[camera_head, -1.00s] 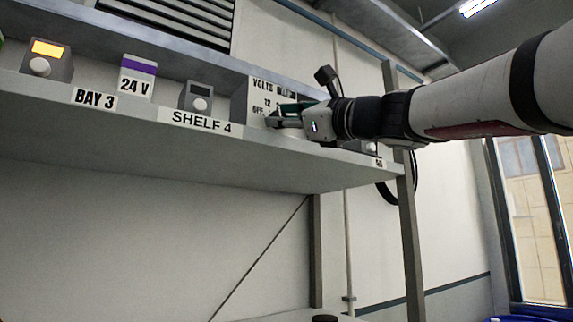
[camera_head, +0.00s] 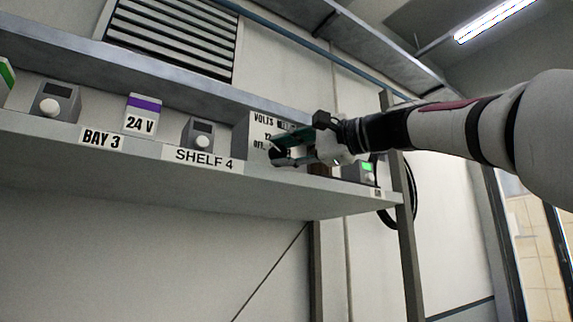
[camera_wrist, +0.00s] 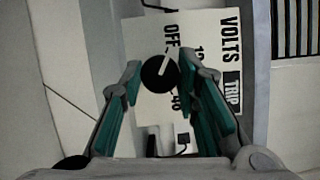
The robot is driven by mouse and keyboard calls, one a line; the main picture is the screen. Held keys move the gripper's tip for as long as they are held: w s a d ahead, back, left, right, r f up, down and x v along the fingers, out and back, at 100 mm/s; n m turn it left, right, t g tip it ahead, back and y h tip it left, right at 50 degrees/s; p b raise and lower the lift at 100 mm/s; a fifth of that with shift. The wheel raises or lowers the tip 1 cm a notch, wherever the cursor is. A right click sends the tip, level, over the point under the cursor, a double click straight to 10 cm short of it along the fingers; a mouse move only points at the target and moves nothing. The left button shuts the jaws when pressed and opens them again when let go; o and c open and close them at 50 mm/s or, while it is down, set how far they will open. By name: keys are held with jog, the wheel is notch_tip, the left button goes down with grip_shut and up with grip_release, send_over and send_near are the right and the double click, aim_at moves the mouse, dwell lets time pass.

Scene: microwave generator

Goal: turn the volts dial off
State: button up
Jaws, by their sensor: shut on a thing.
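The volts dial (camera_wrist: 158,72) is a round black knob with a white pointer line, on a white panel (camera_wrist: 218,78) printed VOLTS, OFF, 12 and TRIP. In the wrist view the panel appears turned sideways, and the pointer slants up and right, towards the area between OFF and 12. My gripper (camera_wrist: 161,68) has its teal-padded fingers on both sides of the dial and is shut on it. In the head view the panel (camera_head: 262,122) stands at the shelf's right part, and my gripper (camera_head: 279,150) covers much of its lower face.
The shelf (camera_head: 290,190) also carries a 24 V box (camera_head: 142,113), a grey knob box (camera_head: 199,134) and another at left (camera_head: 55,101). A device with a green screen (camera_head: 362,170) stands right of the panel, close under my arm. A post (camera_head: 407,220) supports the right end.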

jog(key=shift+n+g, duration=0.3)
jog(key=shift+n, duration=0.2)
jog(key=shift+p, duration=0.3)
jog(key=o, duration=1.2)
jog(key=shift+a, duration=0.1)
jog(key=shift+c, duration=0.2)
jog(key=shift+d, duration=0.2)
jog(key=shift+s+d, duration=0.2)
jog(key=shift+d, duration=0.05)
jog(key=v, duration=0.7)
jog(key=shift+s, duration=0.2)
jog(key=shift+r, duration=0.15)
